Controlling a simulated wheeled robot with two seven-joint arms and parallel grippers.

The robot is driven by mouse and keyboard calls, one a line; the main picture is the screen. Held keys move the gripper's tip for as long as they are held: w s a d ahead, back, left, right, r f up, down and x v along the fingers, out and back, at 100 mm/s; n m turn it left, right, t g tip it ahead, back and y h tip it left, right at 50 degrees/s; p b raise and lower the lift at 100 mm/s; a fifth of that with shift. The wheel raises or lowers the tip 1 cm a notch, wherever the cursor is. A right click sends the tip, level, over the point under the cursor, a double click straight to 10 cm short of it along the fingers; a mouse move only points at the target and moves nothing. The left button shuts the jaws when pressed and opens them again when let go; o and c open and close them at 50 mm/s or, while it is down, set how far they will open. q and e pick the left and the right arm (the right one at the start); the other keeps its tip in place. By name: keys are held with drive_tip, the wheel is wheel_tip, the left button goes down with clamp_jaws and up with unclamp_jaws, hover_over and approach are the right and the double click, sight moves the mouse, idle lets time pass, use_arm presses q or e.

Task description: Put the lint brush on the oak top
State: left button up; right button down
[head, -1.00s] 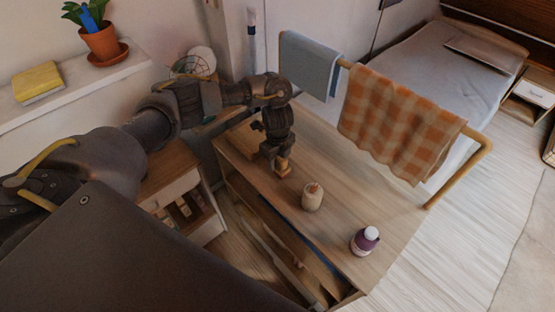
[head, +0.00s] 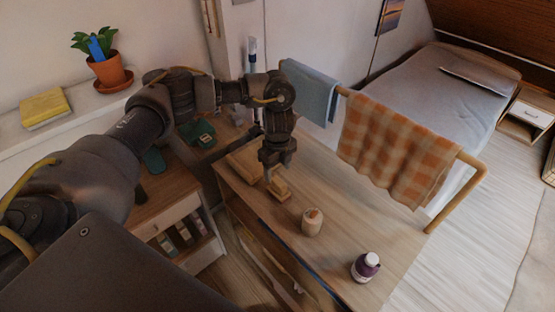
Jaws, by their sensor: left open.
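A small wooden block-like piece, which looks like the lint brush (head: 279,189), lies on the oak top (head: 335,190) of the low cabinet. Its bristles cannot be made out. My left gripper (head: 277,169) is open just above and behind it, with its fingers pointing down. I cannot tell whether a fingertip still touches it. My right gripper is not in view.
A pale jar (head: 312,222) and a purple bottle with a white cap (head: 366,267) stand nearer the front of the top. A flat wooden piece (head: 245,162) lies at its back left. A rail with a checked orange towel (head: 392,150) and a blue towel (head: 309,92) runs along the right side.

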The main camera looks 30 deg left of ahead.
sight(277, 180)
use_arm(q)
drive_tip(key=shift+r, duration=1.95)
